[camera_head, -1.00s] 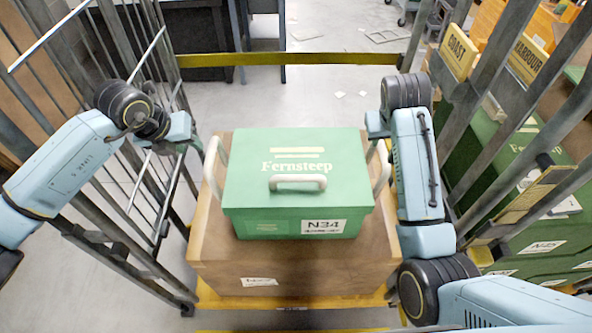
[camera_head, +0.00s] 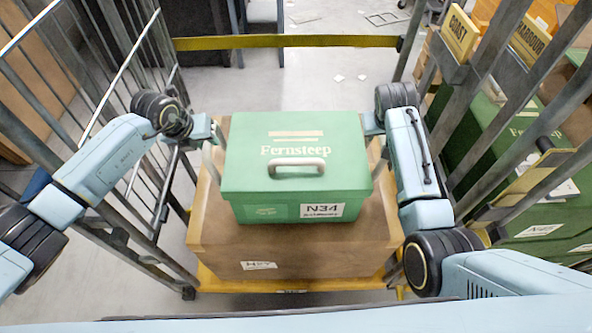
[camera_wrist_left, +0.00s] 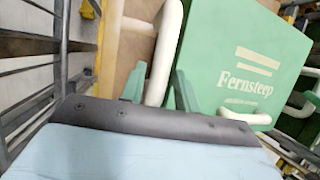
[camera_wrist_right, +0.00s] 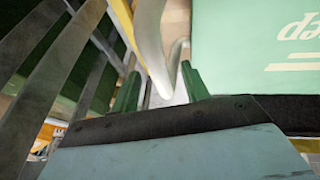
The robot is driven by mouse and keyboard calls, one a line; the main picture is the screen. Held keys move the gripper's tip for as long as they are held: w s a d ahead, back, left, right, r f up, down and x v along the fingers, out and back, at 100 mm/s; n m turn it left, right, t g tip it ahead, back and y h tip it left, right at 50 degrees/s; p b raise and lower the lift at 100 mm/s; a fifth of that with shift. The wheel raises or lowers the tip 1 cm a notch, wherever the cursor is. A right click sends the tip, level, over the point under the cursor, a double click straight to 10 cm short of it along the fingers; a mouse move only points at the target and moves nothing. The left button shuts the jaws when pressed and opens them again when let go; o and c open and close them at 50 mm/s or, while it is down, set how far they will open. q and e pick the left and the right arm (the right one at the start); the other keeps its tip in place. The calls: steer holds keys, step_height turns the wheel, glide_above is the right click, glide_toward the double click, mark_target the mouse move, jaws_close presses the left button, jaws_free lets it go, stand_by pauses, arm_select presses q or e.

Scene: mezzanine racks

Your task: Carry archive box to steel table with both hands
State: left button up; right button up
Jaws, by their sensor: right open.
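The green archive box (camera_head: 296,190), marked Fernsteep and N34, stands upright on a brown carton. White handles stick up at its sides, and a third is on its lid. My left gripper (camera_head: 215,130) is at the left side handle (camera_wrist_left: 163,60). In the left wrist view its fingers stand apart on either side of this handle, with a gap. My right gripper (camera_head: 374,134) is at the right side handle. In the right wrist view its fingers are open with the white handle (camera_wrist_right: 150,45) between them. I cannot identify a steel table.
The brown carton (camera_head: 290,262) rests on a yellow base between metal cage bars at left (camera_head: 135,215) and right. A yellow bar (camera_head: 290,41) crosses behind the box. Green boxes (camera_head: 535,215) stand at right. Open floor and dark furniture (camera_head: 205,20) lie beyond the bar.

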arm_select(q)
steer(key=shift+x, duration=2.1)
arm_select(e)
steer(key=shift+x, duration=2.05)
arm_select(q)
jaws_close()
arm_select(e)
steer(key=c, duration=0.7)
arm_select(q)
steer(key=shift+a, duration=0.1)
arm_select(e)
jaws_close()
arm_select(q)
steer(key=shift+r, duration=0.1)
